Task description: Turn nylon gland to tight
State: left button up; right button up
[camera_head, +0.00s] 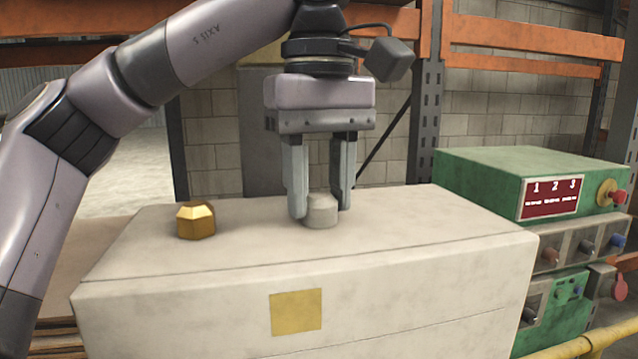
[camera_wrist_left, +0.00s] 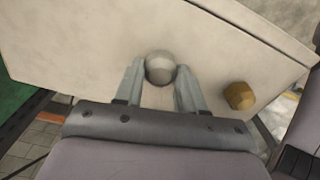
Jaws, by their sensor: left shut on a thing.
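The nylon gland, a light grey rounded cap (camera_head: 321,212), stands upright on top of a pale beige box (camera_head: 400,260). My left gripper (camera_head: 320,206) points straight down over it and is shut on it, one finger on each side. In the left wrist view the grey gland (camera_wrist_left: 160,68) sits between the two fingertips (camera_wrist_left: 160,80). A brass-coloured hex gland (camera_head: 196,220) stands apart on the same box, left of my gripper; it also shows in the left wrist view (camera_wrist_left: 239,96). My right gripper is not in view.
A green control box (camera_head: 480,180) with a red 1-2-3 label and knobs stands at the right, above grey panels with switches. A yellow pipe (camera_head: 590,343) runs at the lower right. Orange and grey racking stands behind. The box top right of the gland is clear.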

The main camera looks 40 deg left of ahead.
aim_at(319, 194)
pick_arm(q)
jog(key=m, duration=0.4)
jog(key=shift+m, duration=0.7)
jog(key=o, duration=1.1)
jog(key=shift+c, duration=0.2)
jog(key=shift+r, duration=3.6)
